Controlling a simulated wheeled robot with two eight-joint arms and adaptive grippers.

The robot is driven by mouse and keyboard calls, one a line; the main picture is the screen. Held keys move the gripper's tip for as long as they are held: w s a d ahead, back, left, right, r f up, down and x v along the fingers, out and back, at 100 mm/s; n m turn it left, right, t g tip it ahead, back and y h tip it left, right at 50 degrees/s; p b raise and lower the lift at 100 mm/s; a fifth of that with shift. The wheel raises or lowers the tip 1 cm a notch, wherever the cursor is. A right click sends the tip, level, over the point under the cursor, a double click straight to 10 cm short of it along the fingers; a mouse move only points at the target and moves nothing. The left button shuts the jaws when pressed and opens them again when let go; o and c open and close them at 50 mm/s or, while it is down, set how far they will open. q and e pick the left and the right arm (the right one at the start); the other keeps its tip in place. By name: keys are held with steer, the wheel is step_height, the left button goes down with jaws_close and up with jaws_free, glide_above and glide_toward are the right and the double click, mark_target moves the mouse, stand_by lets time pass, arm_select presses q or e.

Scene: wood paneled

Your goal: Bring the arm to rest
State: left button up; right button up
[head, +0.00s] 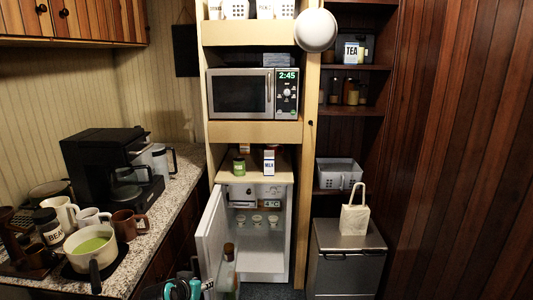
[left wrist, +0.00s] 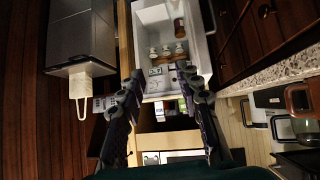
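My left gripper (head: 182,284) shows at the bottom edge of the head view, in front of the open fridge door, with only part of it in frame. In the left wrist view its two dark fingers (left wrist: 158,76) are spread apart with nothing held between them. That view is upside down and looks toward the open small fridge (left wrist: 196,45). My right gripper is in neither view.
The fridge door (head: 211,240) stands open, with a bottle (head: 228,272) at its inner side. A milk carton (head: 269,161) and green jar (head: 239,167) stand above the fridge. A counter (head: 150,228) with a coffee maker and mugs is left. A bin (head: 345,262) bearing a tote bag (head: 355,218) is right.

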arm_select(q)
steer(key=s+d+r+n+g+y, duration=0.1)
steer(key=s+d+g, duration=0.1)
steer(key=s, duration=2.4)
steer(key=shift+s+d+r+g+y, duration=0.2)
steer(key=shift+s+g+y, duration=0.1)
steer(key=shift+g, duration=0.1)
